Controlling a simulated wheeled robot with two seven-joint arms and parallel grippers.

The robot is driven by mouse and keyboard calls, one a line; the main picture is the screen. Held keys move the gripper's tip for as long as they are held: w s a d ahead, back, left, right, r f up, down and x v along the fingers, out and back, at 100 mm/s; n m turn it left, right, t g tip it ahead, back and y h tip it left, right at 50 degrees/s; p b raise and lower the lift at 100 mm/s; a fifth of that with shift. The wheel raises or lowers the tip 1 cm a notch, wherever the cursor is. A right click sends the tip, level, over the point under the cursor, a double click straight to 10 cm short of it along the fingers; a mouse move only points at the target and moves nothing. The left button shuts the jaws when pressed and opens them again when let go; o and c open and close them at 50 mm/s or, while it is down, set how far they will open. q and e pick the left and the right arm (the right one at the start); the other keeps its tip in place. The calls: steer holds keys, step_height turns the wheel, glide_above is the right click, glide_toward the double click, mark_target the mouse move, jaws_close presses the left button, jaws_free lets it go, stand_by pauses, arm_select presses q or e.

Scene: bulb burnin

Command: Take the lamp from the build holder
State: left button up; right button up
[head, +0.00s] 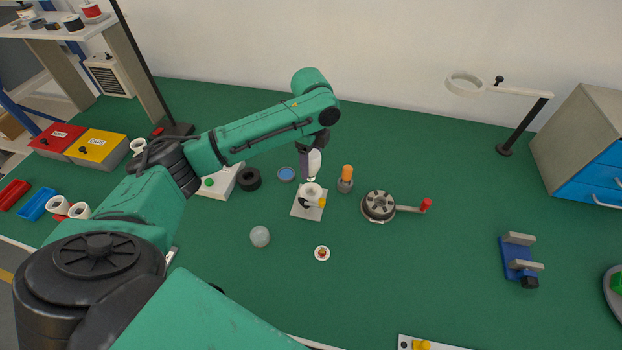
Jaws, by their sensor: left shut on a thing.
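The build holder (300,213) is a pale square plate on the green bench, with a small yellow-ended part at its right side. The lamp (311,190) is a small white piece at the holder, partly hidden by my gripper. My left gripper (311,176) reaches down from above and is shut on the lamp. The lamp still appears to be at the holder; I cannot tell whether it is seated or slightly lifted. My right gripper is not in view.
An orange-topped grey piece (346,179) stands close right of the holder, with a crank-handled round fixture (378,206) beyond it. A black ring (249,180) and blue dish (286,174) are left.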

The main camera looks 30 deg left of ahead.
arm_select(q)
step_height(320, 180, up, 9)
steer(key=shift+r+b, duration=0.1)
steer(key=shift+b, duration=0.35)
step_height(320, 180, up, 3)
steer(key=shift+f+p, duration=0.1)
steer(key=shift+p, duration=0.45)
step_height(320, 180, up, 4)
steer(key=p, duration=0.6)
steer(key=shift+r, duration=0.25)
